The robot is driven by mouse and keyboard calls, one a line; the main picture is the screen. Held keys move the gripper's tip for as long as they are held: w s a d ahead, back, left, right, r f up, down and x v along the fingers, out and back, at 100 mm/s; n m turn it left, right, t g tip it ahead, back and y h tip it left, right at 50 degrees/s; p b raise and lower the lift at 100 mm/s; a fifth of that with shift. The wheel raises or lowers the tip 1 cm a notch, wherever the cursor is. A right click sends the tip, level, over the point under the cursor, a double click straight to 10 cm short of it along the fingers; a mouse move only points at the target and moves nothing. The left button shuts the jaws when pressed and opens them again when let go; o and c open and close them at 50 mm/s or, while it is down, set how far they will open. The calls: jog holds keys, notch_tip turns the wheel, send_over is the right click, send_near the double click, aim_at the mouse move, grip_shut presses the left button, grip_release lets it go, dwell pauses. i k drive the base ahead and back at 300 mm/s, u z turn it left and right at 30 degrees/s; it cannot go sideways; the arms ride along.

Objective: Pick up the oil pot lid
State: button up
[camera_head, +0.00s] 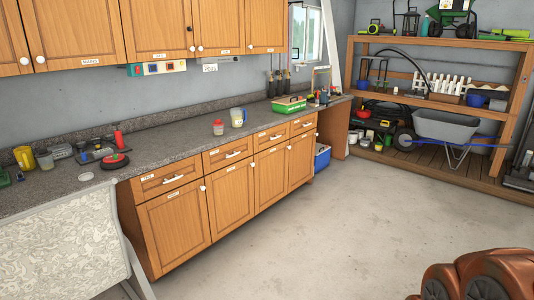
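I cannot tell for certain which thing is the oil pot lid. A small jar with a red top (218,127) stands on the grey counter (165,147), near its front edge. A pale jug-like container (238,117) stands just right of it. At the counter's left end are a yellow mug (24,157), a red bottle (118,138) and a flat round red-and-dark thing (115,161). Any of these may be linked to the lid, but they are too small to be sure. My gripper is not in view.
Wooden drawers and cupboards (232,200) run under the counter. A patterned pale panel (62,250) stands in front at lower left. A brown rounded object (490,275) fills the lower right corner. Shelves with a wheelbarrow (450,127) stand at back right. The concrete floor (330,220) between is clear.

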aim_at(218, 122)
jog(key=u, duration=0.45)
jog(key=i, duration=2.15)
jog(key=u, duration=0.7)
jog(key=i, duration=1.75)
jog(key=u, duration=0.2)
